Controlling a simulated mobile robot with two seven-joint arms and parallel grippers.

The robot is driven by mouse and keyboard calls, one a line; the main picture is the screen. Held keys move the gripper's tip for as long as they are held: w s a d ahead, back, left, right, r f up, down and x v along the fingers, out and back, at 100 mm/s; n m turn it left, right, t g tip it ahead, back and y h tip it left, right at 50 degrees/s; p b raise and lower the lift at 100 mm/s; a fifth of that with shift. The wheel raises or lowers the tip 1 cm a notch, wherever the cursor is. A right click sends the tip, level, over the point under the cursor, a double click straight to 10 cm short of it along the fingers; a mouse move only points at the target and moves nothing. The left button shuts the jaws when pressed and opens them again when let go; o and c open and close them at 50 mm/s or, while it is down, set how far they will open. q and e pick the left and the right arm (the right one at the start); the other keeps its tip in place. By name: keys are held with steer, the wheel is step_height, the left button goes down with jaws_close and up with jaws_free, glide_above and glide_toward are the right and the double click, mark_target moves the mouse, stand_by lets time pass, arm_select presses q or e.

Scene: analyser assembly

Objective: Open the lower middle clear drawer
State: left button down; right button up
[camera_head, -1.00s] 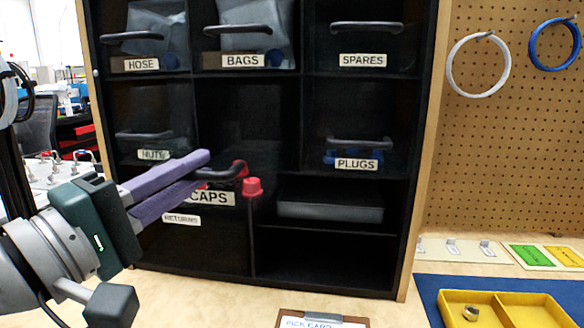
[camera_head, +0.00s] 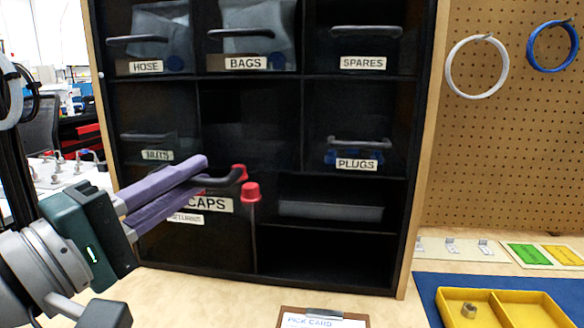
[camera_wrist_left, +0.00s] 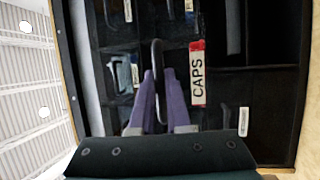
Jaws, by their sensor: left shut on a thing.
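The lower middle clear drawer bears a CAPS label (camera_head: 210,205) and a dark bar handle (camera_head: 225,180). It stands out of its dark middle opening (camera_head: 247,125); its clear walls are hard to make out. Red caps (camera_head: 251,192) show at its right side. My left gripper (camera_head: 205,172), with purple fingers, is shut on the handle from the front left. In the left wrist view the handle (camera_wrist_left: 157,52) runs between the two fingers, beside the CAPS label (camera_wrist_left: 197,75). My right gripper is not in view.
Drawers labelled HOSE (camera_head: 146,67), BAGS (camera_head: 245,63), SPARES (camera_head: 363,63), NUTS (camera_head: 157,155) and PLUGS (camera_head: 356,164) surround it. A grey tray (camera_head: 330,211) sits in the lower right opening. A clipboard (camera_head: 322,318) and a yellow tray (camera_head: 490,295) lie in front.

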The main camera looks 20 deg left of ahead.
arm_select(q)
steer(key=shift+s, duration=0.15)
steer(key=c, duration=0.9)
jaws_free()
steer(key=shift+w, duration=0.2)
steer(key=shift+b+v, duration=0.85)
steer(key=shift+v, duration=4.1)
